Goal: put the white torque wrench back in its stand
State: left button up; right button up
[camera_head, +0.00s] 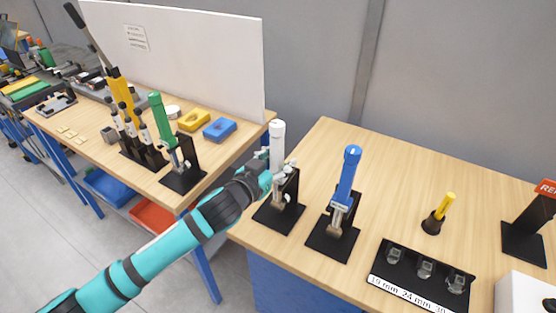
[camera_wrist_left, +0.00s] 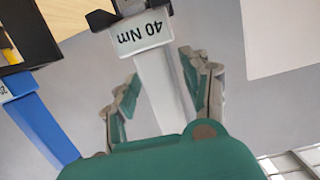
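The white torque wrench (camera_head: 277,138) stands upright in a black stand (camera_head: 289,218) on the right-hand wooden table. In the left wrist view its white shaft (camera_wrist_left: 158,85) carries a "40 Nm" label, and its lower end meets the dark stand (camera_wrist_left: 101,18) at the top of the picture. My left gripper (camera_head: 277,173) is at the wrench, just above the stand. In the left wrist view the two fingers (camera_wrist_left: 158,88) are spread on either side of the white shaft, with gaps visible. My right gripper is not in view.
A blue wrench (camera_head: 347,178) stands in its own stand close on the right. A socket tray (camera_head: 400,293), a yellow screwdriver (camera_head: 445,206) and a red-signed stand (camera_head: 522,241) are further right. The left table (camera_head: 85,148) holds green and yellow wrenches. A white panel (camera_head: 190,50) rises behind it.

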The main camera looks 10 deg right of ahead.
pick_arm(q)
jog(key=shift+a+f, duration=0.1)
jog(key=shift+f, duration=0.25)
jog(key=r+v, duration=0.1)
jog(key=v, duration=1.1)
jog(key=s+a+f+n+g+y, duration=0.3)
jog(key=s+a+f+g+y, duration=0.15)
jog(key=s+a+f, duration=0.6)
jog(key=s+a+f+n+g+y, duration=0.4)
jog(key=s+a+f, duration=0.4)
jog(key=s+f, duration=0.5)
jog(key=s+f+m+g, duration=0.2)
jog(key=s+f, duration=0.1)
jog(key=f, duration=2)
jog(key=s+a+f+g+y+b, duration=0.1)
jog(key=s+a+f, duration=0.2)
jog(key=s+f, duration=1.4)
jog(key=shift+s+a+f+b, duration=0.25)
jog(key=shift+f+b, duration=0.1)
jog(key=shift+f, duration=0.5)
